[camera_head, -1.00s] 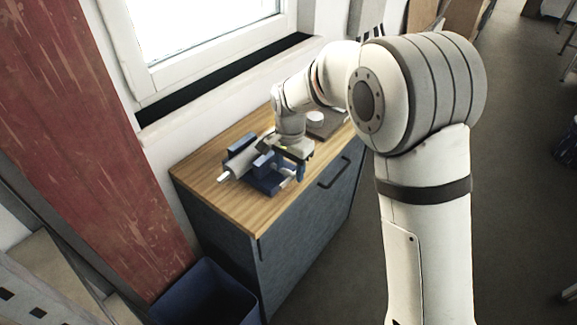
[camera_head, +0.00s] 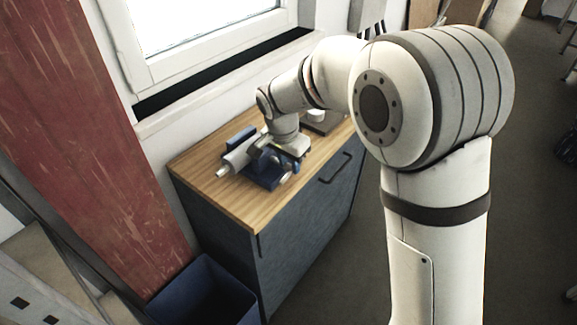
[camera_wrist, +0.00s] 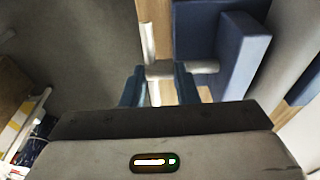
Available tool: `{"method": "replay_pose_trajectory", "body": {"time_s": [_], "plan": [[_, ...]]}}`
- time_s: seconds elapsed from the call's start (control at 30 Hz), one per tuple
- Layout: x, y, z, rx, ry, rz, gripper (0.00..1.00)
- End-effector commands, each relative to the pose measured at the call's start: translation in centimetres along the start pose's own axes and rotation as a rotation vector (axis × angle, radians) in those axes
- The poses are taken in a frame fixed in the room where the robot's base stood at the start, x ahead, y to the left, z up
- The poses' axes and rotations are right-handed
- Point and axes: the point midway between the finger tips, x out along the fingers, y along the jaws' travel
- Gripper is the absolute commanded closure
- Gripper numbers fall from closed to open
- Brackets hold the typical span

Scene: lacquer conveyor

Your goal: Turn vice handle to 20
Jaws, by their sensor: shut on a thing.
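A blue vice (camera_head: 268,180) stands on the wooden cabinet top, with a light grey cylindrical piece (camera_head: 236,160) between its jaws. My gripper (camera_head: 283,160) is over the vice's near right side and hides part of it. In the wrist view the blue vice body (camera_wrist: 240,50) is at the upper right. A pale shaft (camera_wrist: 198,67) runs from it to a thin white handle bar (camera_wrist: 147,42). My gripper (camera_wrist: 160,75) has its two blue fingers on either side of the handle and is shut on it. The lower part of the handle is partly hidden, and its angle cannot be read.
The wooden cabinet top (camera_head: 245,205) is clear at its front left. A dark block with a white round piece (camera_head: 318,115) stands behind my gripper. A window (camera_head: 200,40) and red pillar (camera_head: 85,140) border the cabinet. A blue bin (camera_head: 200,290) is on the floor.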

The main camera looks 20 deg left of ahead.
Motion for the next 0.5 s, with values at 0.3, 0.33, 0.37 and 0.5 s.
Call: {"method": "replay_pose_trajectory", "body": {"time_s": [0.3,0.33,0.37,0.5], "plan": [[0.36,-0.12,0.49,-0.001,0.15,-0.006,0.95],[0.29,-0.12,0.49,0.0,0.155,-0.006,0.95],[0.23,-0.11,0.48,0.0,0.159,-0.006,0.95],[0.03,-0.1,0.43,0.0,0.166,-0.005,0.95]]}}
